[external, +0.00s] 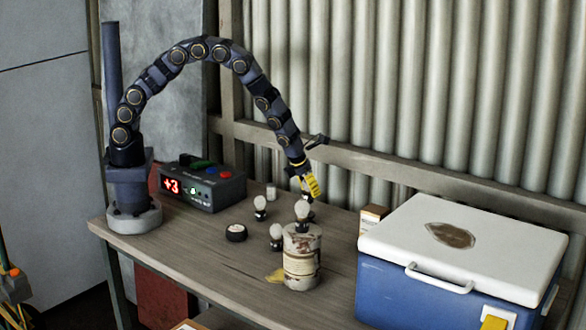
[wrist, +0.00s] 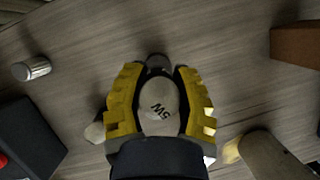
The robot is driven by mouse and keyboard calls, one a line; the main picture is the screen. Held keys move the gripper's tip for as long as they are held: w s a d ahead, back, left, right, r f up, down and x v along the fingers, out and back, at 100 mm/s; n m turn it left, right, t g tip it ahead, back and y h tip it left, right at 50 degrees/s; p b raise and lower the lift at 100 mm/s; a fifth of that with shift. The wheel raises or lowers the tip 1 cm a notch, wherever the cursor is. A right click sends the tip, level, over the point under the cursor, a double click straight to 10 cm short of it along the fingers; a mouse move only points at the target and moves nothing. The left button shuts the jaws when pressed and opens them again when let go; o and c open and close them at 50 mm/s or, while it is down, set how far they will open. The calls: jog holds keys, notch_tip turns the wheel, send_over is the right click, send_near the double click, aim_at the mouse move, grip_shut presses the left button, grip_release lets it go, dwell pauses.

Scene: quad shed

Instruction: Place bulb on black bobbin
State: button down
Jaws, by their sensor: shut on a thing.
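My gripper (external: 312,187) has yellow fingers and points down above the middle of the table. In the wrist view, my gripper (wrist: 158,100) is shut on a pale bulb (wrist: 158,105) marked 5W. A dark part shows just beyond the bulb; I cannot tell whether it is the bulb's base or something below. In the external view, a pale bulb (external: 302,209) shows at the top of a worn can, close below the fingers; I cannot tell if it is the held one. A round black piece with a pale top (external: 236,232), possibly the black bobbin, lies on the table.
Two other bulbs (external: 260,203) (external: 276,231) with black bases stand left of the can (external: 302,262). A blue cooler (external: 430,285) and small brown box (external: 372,219) stand right.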

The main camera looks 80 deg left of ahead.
aim_at(307, 193)
jog(key=shift+f, duration=1.6)
jog(key=shift+f, duration=0.1)
jog(key=c, duration=0.8)
grip_release()
